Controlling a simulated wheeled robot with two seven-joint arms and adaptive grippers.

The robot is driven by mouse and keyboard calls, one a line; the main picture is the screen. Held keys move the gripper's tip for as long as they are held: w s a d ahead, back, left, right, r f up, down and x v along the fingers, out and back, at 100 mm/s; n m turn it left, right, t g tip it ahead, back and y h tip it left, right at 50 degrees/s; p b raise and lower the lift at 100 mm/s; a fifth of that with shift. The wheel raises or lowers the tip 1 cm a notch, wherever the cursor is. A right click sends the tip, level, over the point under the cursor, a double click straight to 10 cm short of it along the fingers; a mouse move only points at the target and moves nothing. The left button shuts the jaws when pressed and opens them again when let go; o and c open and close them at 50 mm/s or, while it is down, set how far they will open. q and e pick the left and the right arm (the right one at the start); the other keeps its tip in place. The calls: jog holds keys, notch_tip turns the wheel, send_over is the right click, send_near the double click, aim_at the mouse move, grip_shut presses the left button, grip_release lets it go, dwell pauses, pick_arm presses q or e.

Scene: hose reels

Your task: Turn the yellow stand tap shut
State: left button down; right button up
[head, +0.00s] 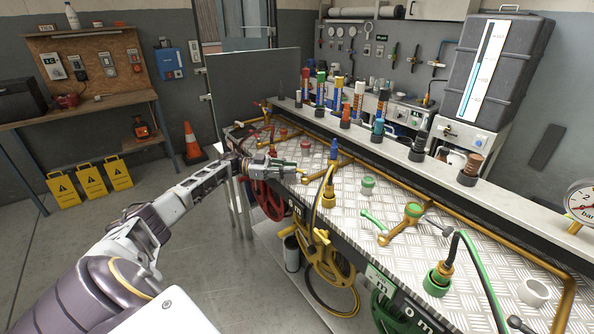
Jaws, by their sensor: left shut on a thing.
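The yellow stand tap (304,176) is on the silver tread-plate bench top, left of the middle of the head view. Only a small part of its yellow handle and pipe shows past the fingers. My left gripper (294,169) reaches in from the left over the bench and is shut on the tap's handle. The fingers hide most of the grip and the tap's body, so I cannot tell the handle's exact angle. My right gripper is out of view.
A green tap (412,211) stands farther right, near a green hose coupling (438,280). A yellow hose reel (330,266) and a red reel (268,200) hang at the bench front. A raised shelf with colored bottles runs behind. A traffic cone (192,142) stands on the floor.

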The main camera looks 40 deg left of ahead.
pick_arm(q)
jog(key=shift+f, duration=0.15)
jog(key=c, duration=1.5)
grip_release()
jog(key=shift+o, duration=0.2)
jog(key=shift+a, duration=0.1)
jog(key=v, duration=1.2)
